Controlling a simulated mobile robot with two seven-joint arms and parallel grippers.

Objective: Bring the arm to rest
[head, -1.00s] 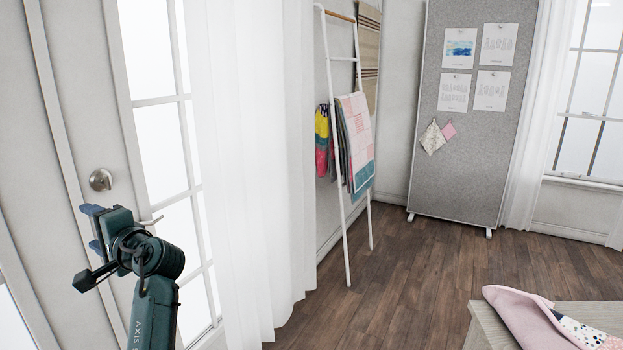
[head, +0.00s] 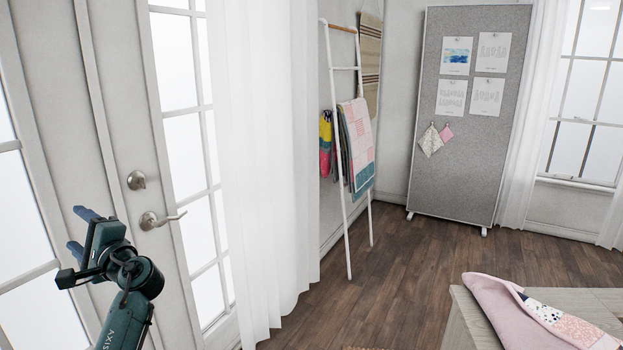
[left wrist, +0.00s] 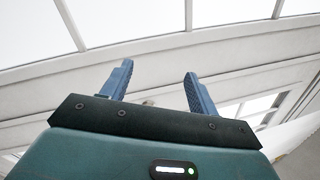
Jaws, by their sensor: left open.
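My left gripper (head: 80,231) is raised at the left of the head view, in front of the glazed double doors. Its two blue fingers are apart. In the left wrist view my left gripper (left wrist: 157,84) is open, with nothing between its fingers; pale door framing and glass panes show behind it. My left arm reaches up from the bottom edge of the head view. My right gripper shows in neither view.
The door's lever handle (head: 160,220) is to the right of my left gripper. A white curtain (head: 262,180), a ladder rack (head: 336,150) with fabrics and a grey pinboard (head: 475,170) stand beyond. A table (head: 461,318) with folded pink fabric (head: 500,300) is bottom right. Wood floor between is clear.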

